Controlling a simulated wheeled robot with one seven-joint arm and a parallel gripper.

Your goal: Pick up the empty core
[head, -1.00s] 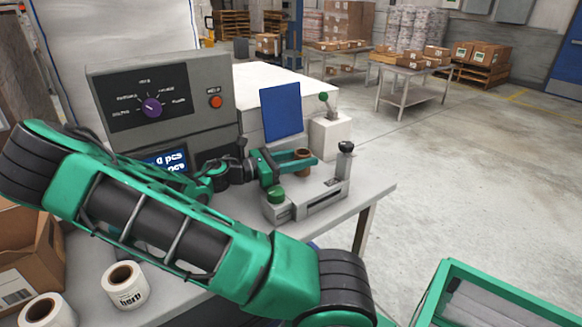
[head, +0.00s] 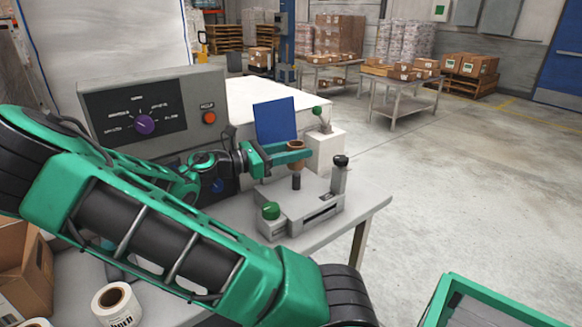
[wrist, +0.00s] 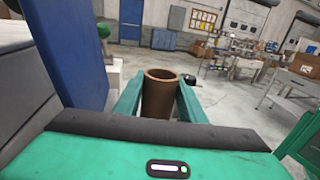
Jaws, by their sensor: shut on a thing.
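The empty core (head: 296,148) is a short brown cardboard tube. My gripper (head: 292,153) is shut on it and holds it above the grey device with the dark upright peg (head: 296,181). In the wrist view the core (wrist: 160,96) stands upright between the two green fingers, its open top facing up. In the head view the fingers hide part of the core.
The grey device (head: 308,208) has a green knob (head: 270,211) at its front left. Behind stand a blue panel (head: 275,121) and a white box. A control box (head: 150,108) is at left.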

